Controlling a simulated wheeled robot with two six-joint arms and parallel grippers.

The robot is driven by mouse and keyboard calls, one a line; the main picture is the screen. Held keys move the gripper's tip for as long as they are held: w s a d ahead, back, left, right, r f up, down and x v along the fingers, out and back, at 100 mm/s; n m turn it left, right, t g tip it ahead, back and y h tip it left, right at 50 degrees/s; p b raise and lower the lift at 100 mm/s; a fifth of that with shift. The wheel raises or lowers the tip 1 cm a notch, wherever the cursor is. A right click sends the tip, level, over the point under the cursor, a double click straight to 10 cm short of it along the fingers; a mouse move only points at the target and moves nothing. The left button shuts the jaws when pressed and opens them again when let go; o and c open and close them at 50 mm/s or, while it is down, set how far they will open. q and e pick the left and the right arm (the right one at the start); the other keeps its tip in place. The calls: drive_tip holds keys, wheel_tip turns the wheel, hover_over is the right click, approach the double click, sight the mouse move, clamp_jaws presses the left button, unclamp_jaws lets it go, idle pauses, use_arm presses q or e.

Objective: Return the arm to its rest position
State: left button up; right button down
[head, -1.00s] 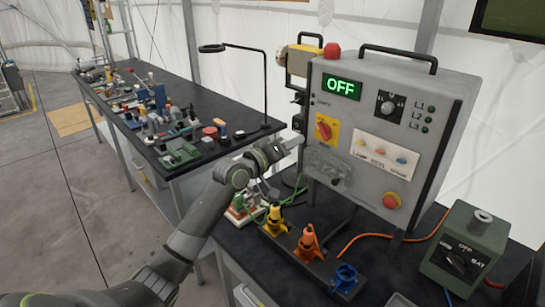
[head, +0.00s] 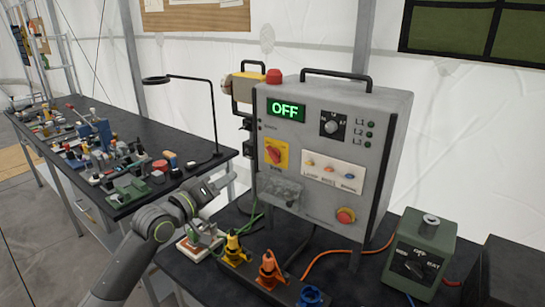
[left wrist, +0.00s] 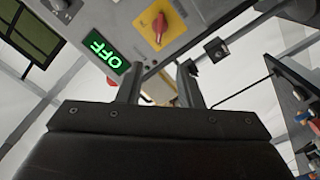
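My left arm (head: 150,230) reaches in from the lower left in the head view. Its gripper (head: 228,183) is just left of the grey control panel (head: 300,225), level with its lower half and apart from it. In the left wrist view the two fingers of the left gripper (left wrist: 160,82) stand apart with nothing between them. That view shows the panel's green OFF display (left wrist: 104,55) and red rotary switch (left wrist: 160,27) beyond the fingers. My right gripper is not in view.
Yellow (head: 233,248), orange (head: 269,270) and blue (head: 311,297) plugs stand in a row before the panel. A green box (head: 418,250) stands to the right. A black lamp (head: 213,115) and a cluttered bench (head: 205,162) are at left.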

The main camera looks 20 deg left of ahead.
use_arm(q)
drive_tip(key=s+d+f+m+g+y, duration=0.1)
drive_tip(key=s+f+g+y, duration=0.15)
drive_tip(key=s+f, duration=0.6)
drive_tip(key=s+f+m+g+y, duration=0.1)
drive_tip(key=s+f+m+g, duration=0.15)
drive_tip(key=s+f, duration=0.6)
drive_tip(key=s+a+f+m+g+y, duration=0.15)
drive_tip(key=s+f+g, duration=0.35)
drive_tip(key=s, duration=0.6)
drive_tip(key=s+f+g+y, duration=0.3)
drive_tip(key=s+f, duration=0.3)
drive_tip(key=s, duration=0.5)
wheel_tip(320, 180, down, 25)
drive_tip(key=a+g, duration=0.2)
drive_tip(key=s+d+f, duration=0.1)
drive_tip(key=s+f, duration=1.4)
drive_tip(key=f, duration=0.1)
drive_tip(key=shift+s+d+f+g+h, duration=0.25)
drive_tip(key=shift+s+f+g+h, duration=0.05)
drive_tip(key=shift+g+h, duration=0.1)
